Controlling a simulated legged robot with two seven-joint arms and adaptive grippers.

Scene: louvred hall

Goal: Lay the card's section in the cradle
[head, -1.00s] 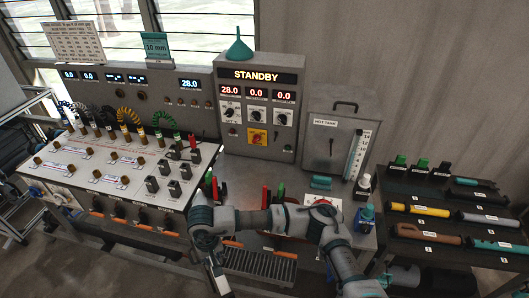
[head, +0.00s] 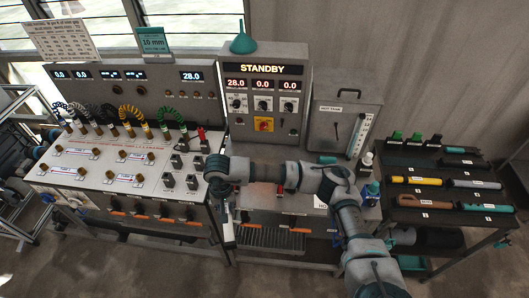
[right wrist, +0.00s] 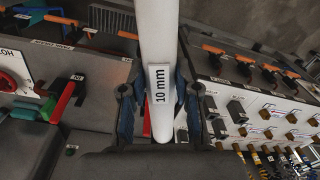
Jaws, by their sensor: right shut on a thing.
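The section, a pale straight tube marked 10 mm (right wrist: 160,95), runs up and down the right wrist view. My right gripper (right wrist: 159,105) is shut on it, one finger on each side. In the head view my right gripper (head: 225,215) points down at the bench's front edge, and its jaws are hard to make out. The card (head: 152,40) reads 10 mm and stands on the left console. Red and green uprights (right wrist: 64,100) beside an IN label show in the right wrist view; I cannot tell whether they belong to the cradle.
The grey cabinet (head: 265,100) reads STANDBY, with a teal funnel (head: 244,37) on top. A hot tank (head: 340,125) stands right of it. The left console (head: 70,180) carries plugs and cables.

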